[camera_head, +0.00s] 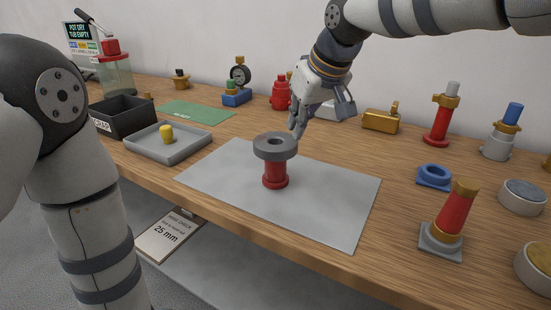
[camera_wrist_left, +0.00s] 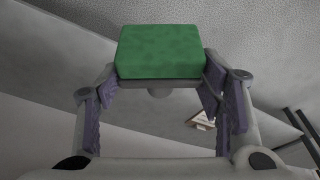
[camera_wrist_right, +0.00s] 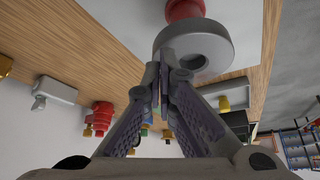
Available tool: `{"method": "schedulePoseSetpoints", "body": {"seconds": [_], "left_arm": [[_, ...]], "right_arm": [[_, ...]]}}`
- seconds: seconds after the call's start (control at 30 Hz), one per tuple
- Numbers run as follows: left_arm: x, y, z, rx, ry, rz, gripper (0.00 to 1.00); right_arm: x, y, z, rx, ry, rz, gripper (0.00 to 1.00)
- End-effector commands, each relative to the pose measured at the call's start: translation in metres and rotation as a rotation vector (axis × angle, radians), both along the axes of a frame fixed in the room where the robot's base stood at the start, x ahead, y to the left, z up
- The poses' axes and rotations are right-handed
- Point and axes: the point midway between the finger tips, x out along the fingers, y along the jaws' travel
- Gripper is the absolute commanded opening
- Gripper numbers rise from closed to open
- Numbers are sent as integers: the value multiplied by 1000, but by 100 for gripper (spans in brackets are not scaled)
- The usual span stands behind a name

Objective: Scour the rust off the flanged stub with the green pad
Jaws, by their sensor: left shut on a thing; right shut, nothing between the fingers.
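The flanged stub stands upright on a grey mat (camera_head: 335,205), with a red body (camera_head: 275,172) and a wide grey flange ring (camera_head: 275,147) on top. No rust patch can be made out at this size. The flange also shows close up in the right wrist view (camera_wrist_right: 222,48). My right gripper (camera_head: 297,128) is shut and empty, just behind and right of the flange; its fingertips meet in the right wrist view (camera_wrist_right: 160,85). My left gripper (camera_wrist_left: 160,90) holds the green pad (camera_wrist_left: 160,50) by its grey backing, away from the bench. The head view does not show that hand.
A grey tray (camera_head: 190,151) with a yellow knob and a black scrap bin (camera_head: 112,129) stand left of the mat. Valves line the back.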

Motion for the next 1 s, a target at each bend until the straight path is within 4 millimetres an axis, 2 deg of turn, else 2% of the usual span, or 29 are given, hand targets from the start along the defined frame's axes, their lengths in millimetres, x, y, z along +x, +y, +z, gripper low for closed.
{"method": "schedulePoseSetpoints", "body": {"seconds": [0.77,0.87,1.0], "left_arm": [[1,0,2,0,-3,0,39],[1,0,3,0,-6,0,39],[4,0,10,0,-17,0,39]], "right_arm": [[0,0,-8,-1,1,1,0],[0,0,-4,0,-1,0,0],[0,0,13,1,-5,-1,0]]}}
